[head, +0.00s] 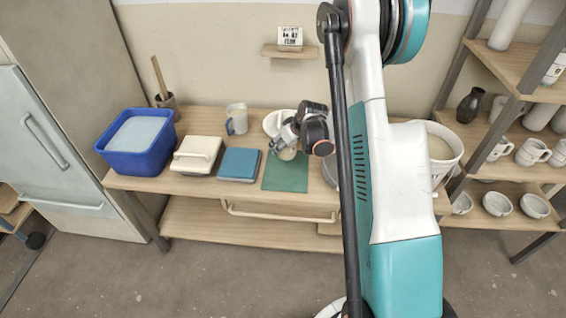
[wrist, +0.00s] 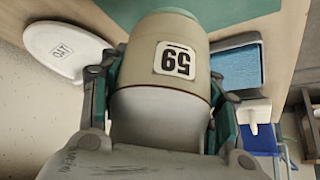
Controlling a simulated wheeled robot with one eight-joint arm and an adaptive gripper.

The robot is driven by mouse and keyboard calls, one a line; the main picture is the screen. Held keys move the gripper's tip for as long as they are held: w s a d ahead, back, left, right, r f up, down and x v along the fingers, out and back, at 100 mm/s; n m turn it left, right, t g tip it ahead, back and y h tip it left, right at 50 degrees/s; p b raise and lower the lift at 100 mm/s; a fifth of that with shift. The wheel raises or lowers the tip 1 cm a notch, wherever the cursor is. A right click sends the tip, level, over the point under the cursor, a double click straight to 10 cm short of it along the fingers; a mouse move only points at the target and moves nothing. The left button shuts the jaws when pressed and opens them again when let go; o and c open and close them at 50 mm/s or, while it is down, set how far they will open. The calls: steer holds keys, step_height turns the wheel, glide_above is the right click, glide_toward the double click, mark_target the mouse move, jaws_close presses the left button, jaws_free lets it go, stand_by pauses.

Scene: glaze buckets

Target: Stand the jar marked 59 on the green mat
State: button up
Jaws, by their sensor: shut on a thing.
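The jar marked 59 (wrist: 160,75) is beige above and grey-white below, with a black-and-white number label that reads upside down in the wrist view. My gripper (head: 289,147) is shut on it, with a finger on each side. In the head view only a small part of the jar (head: 287,154) shows beneath the gripper. The green mat (head: 285,176) lies on the wooden table, and the jar is at its back edge in that view. The mat also shows behind the jar in the wrist view (wrist: 228,10). I cannot tell whether the jar touches the mat.
A blue square (head: 239,163), a cream lidded box (head: 197,154) and a blue tub (head: 139,143) stand left of the mat. A large white bucket (head: 441,150) stands right, partly behind my arm.

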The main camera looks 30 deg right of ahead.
mark_target(293, 149)
steer(key=shift+f+b, duration=1.15)
steer(key=shift+f, duration=2.45)
steer(key=shift+f, duration=0.15)
steer(key=o, duration=1.3)
steer(key=p+v, duration=0.4)
steer(key=v, duration=0.8)
